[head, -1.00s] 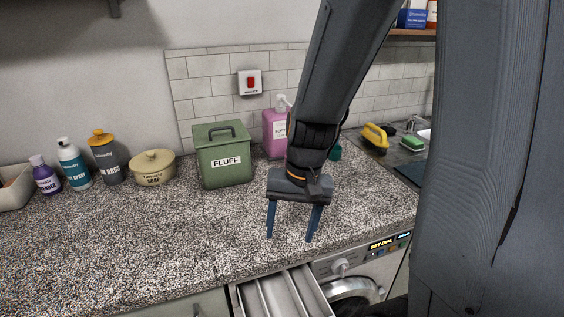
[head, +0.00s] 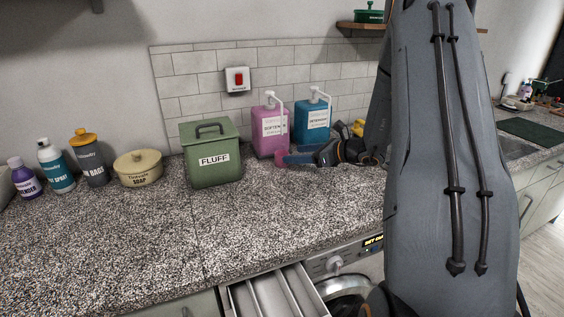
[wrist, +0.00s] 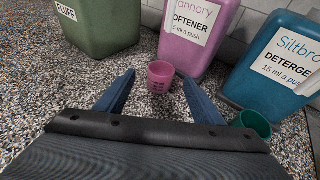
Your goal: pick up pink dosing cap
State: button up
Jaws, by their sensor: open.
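The pink dosing cap (wrist: 160,76) stands upright on the speckled counter, in front of the pink softener bottle (wrist: 198,30) in the wrist view. In the head view the cap (head: 281,155) shows as a small pink shape beside my gripper (head: 296,158). In the wrist view my gripper (wrist: 160,95) is open, with one blue finger on each side of the cap. The cap lies around the level of the fingertips, and I see no contact. The fingers partly cover each other in the head view.
A teal dosing cap (wrist: 252,122) stands just right of the right finger, before the blue detergent bottle (wrist: 285,65). The green FLUFF bin (head: 213,155) is to the left. An open drawer (head: 272,300) is below the counter (head: 130,230). The front counter is clear.

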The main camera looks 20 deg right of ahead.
aim_at(277, 154)
jog(key=p+x, duration=0.2)
jog(key=x, duration=0.5)
jog(key=shift+w+r+p, duration=0.1)
jog(key=shift+w+p, duration=0.15)
jog(key=shift+p, duration=0.15)
jog(key=shift+c, duration=0.2)
jog(key=c, duration=1.1)
